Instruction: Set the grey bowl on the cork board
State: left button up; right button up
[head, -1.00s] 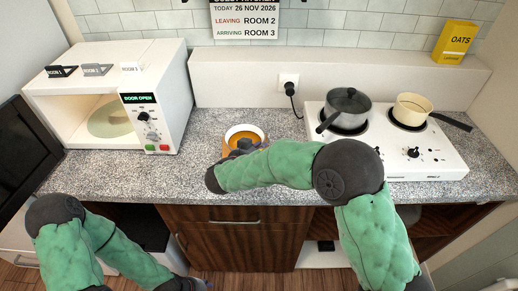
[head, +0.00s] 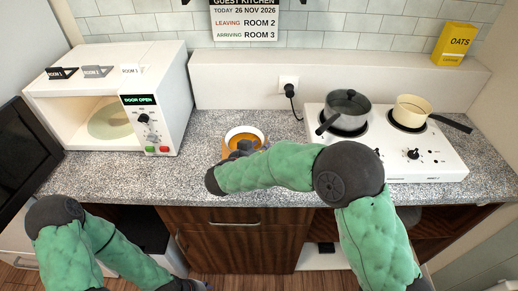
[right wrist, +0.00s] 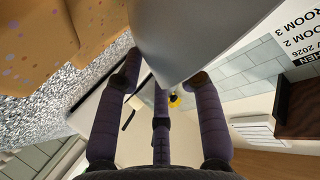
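That cork board (head: 224,151) is mostly hidden by the bowl and my right arm. In the right wrist view it is a speckled brown slab (right wrist: 60,55). My right gripper (head: 238,151) is at the bowl's near rim. In the right wrist view its fingers (right wrist: 165,82) close around the grey bowl wall (right wrist: 190,35). I cannot tell whether the bowl touches the board. My left gripper (head: 198,286) is low at the bottom edge, mostly cut off.
An open white microwave (head: 170,100) stands at the left with a greenish plate inside. A white hob (head: 430,150) at the right carries a grey lidded pot (head: 348,105) and a cream pan (head: 412,108). Counter between microwave and bowl is clear.

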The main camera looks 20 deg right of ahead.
jog(key=p+v, duration=0.1)
jog(key=v, duration=1.1)
